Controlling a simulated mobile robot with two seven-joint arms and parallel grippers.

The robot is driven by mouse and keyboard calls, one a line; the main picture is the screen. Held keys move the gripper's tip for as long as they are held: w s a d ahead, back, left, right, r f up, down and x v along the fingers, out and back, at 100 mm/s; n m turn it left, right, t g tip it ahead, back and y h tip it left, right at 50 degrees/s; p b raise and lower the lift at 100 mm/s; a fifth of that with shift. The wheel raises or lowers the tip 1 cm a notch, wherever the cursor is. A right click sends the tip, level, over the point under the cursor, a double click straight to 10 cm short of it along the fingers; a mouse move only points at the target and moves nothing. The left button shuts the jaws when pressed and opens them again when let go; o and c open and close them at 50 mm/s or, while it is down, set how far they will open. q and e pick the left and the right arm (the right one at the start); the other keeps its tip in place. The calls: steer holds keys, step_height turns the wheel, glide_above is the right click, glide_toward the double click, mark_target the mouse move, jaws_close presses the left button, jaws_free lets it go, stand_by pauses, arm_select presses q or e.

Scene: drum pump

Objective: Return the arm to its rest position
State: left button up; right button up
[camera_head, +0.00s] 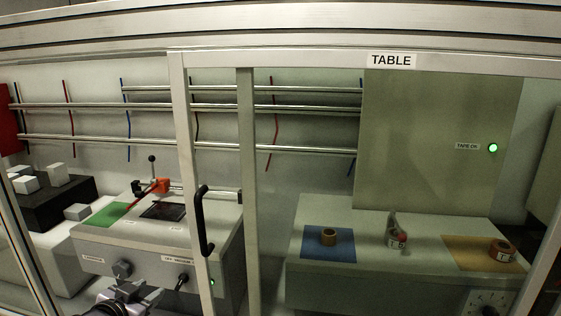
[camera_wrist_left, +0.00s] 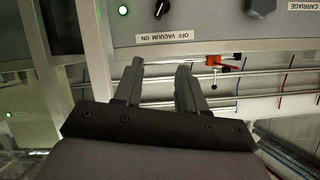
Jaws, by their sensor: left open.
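My left gripper (camera_head: 127,289) shows at the bottom of the head view, in front of the left machine (camera_head: 218,243). In the left wrist view my gripper (camera_wrist_left: 160,65) has its two dark fingers apart, with nothing between them. The fingertips lie close to the "OFF VACUUM ON" label (camera_wrist_left: 166,38) in that picture, which looks upside down. Whether they touch the panel I cannot tell. The black vacuum switch (camera_head: 182,280) and the carriage knob (camera_head: 122,268) sit on the machine's front. My right gripper is in neither view.
A framed glass enclosure has a black door handle (camera_head: 205,220) and an upright post (camera_head: 248,180). On the right bench (camera_head: 340,213) are a tan roll (camera_head: 329,237) on a blue mat and a tape roll (camera_head: 501,251) by a yellow mat. A green light (camera_head: 493,147) is lit.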

arm_select(q)
steer(key=s+d+f+g+h, duration=0.1)
steer(key=s+d+f+h, duration=0.3)
steer(key=s+d, duration=0.95)
steer(key=s+d+r+n+h, duration=0.1)
steer(key=s+d+r+h, duration=0.15)
steer(key=s+d, duration=0.7)
steer(key=s+a+r+g+y+p, duration=0.1)
steer(key=a+r+p, duration=0.4)
steer(key=p, duration=1)
steer(key=s+a+r+g+y+p, duration=0.1)
steer(key=s+a+r+y+p, duration=0.2)
steer(key=r+p, duration=0.8)
steer(key=a+y+p, duration=0.1)
steer(key=a+p, duration=0.1)
steer(key=p, duration=0.3)
steer(key=shift+a, duration=0.25)
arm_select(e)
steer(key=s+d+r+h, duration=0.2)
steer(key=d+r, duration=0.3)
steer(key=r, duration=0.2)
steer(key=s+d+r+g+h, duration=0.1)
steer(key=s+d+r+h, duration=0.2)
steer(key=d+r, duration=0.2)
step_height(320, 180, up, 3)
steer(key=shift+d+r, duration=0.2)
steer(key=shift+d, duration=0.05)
